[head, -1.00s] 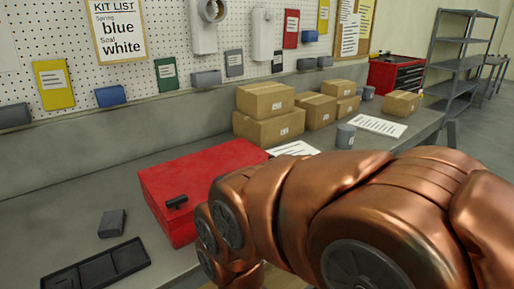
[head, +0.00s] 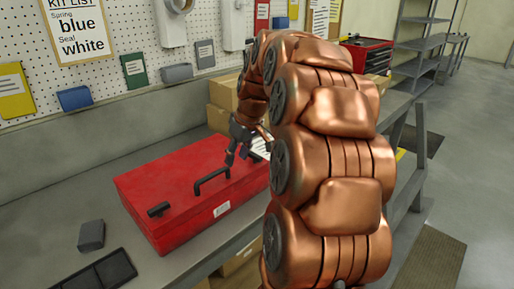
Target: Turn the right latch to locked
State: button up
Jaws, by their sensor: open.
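The red case (head: 170,185) lies on the grey bench, lid down. A black latch (head: 159,209) shows at the left of its front edge. A black handle (head: 212,182) stands at the middle of the front edge. I cannot see the right latch; my arm covers the right end of the case. My gripper (head: 237,157) is open and empty, pointing down over the right part of the case, behind and to the right of the handle. I cannot tell how far above the lid it is.
A dark tray (head: 95,277) and a small grey block (head: 91,235) lie on the bench (head: 60,215) left of the case. Cardboard boxes (head: 220,118) stand behind the case, partly hidden by my arm. A pegboard wall with bins is at the back.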

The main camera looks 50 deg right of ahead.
send_near(255, 155)
jog(key=f+t, duration=0.1)
jog(key=shift+h, duration=0.4)
jog(key=shift+s+a+p+x, duration=0.1)
jog(key=shift+p+x, duration=0.75)
jog(key=shift+x, duration=1)
jog(key=shift+s+a+p+x, duration=0.15)
jog(key=shift+p+x, duration=0.65)
jog(key=shift+x, duration=1.1)
jog(key=shift+c, duration=0.2)
grip_shut()
